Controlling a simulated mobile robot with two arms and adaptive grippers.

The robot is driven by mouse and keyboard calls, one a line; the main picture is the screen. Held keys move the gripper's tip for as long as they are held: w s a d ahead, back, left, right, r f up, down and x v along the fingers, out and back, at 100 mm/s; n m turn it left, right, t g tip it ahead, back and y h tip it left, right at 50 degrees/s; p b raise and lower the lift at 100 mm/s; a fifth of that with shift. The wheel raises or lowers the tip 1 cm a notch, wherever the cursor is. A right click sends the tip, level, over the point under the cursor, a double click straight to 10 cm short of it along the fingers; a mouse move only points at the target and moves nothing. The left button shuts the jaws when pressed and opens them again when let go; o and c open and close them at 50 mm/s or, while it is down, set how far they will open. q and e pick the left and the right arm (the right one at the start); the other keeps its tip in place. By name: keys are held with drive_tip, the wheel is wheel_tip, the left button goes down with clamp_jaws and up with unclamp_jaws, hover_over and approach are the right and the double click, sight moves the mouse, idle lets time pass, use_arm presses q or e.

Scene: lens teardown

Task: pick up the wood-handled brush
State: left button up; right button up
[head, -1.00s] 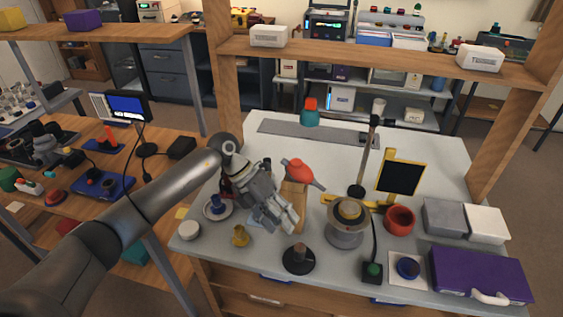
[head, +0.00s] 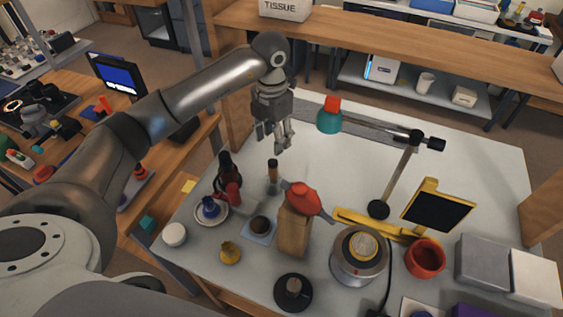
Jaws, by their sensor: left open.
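A small upright item with a brown, wood-like upper part, which looks like the wood-handled brush (head: 273,171), stands on the light bench top left of centre. Its lower end is greyish and too small to make out clearly. My left gripper (head: 274,146) points down with its fingers apart and empty. In the picture it is just above the brush's top, not visibly touching it. My right gripper is not in view.
A dark bottle (head: 227,171) and a blue item on a saucer (head: 211,212) stand to the left. A red-topped blower (head: 303,199) on a wooden block (head: 293,233) is close in front. A teal-and-red object (head: 329,119) and a lamp stand (head: 398,177) are at right.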

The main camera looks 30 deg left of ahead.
sight(273, 162)
use_arm(q)
drive_tip(key=f, duration=0.2)
drive_tip(key=s+f+p, duration=0.1)
drive_tip(key=f, duration=0.1)
drive_tip(key=shift+s+f, duration=0.15)
drive_tip(key=shift+f, duration=0.3)
wheel_tip(273, 162, down, 4)
drive_tip(key=shift+d+f+p, duration=0.15)
drive_tip(key=shift+p, duration=1)
drive_tip(key=shift+f, duration=0.45)
drive_tip(key=c, duration=1)
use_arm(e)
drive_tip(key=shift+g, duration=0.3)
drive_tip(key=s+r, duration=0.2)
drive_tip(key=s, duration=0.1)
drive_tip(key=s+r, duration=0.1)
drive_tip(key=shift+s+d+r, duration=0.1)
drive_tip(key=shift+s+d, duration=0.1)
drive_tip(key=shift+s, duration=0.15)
